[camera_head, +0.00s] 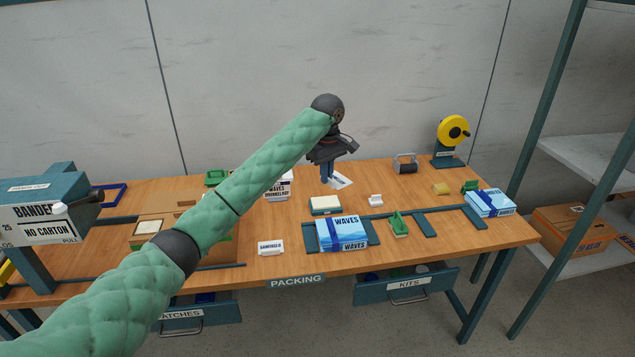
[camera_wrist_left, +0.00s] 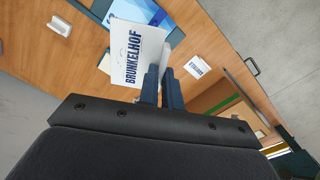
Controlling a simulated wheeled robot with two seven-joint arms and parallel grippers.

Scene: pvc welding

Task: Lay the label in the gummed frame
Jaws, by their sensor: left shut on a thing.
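My left gripper (camera_head: 327,177) hangs above the back middle of the table, fingers pointing down. It is shut on a white label (camera_head: 341,181). In the left wrist view the fingers (camera_wrist_left: 161,76) pinch the label (camera_wrist_left: 136,54) near its edge, and its printing reads "BRUNKELHOF". I cannot tell which thing is the gummed frame. A blue box marked "WAVES" (camera_head: 341,234) lies at the front middle, and a cream-topped block (camera_head: 324,206) lies behind it. My right gripper is not in view.
A sign reading "WAVES BRUNKELHOF" (camera_head: 277,191) stands left of the gripper. Another blue box (camera_head: 490,203) lies at the right end. A yellow-wheeled dispenser (camera_head: 453,131) stands at the back right. The bander (camera_head: 40,207) stands at the left.

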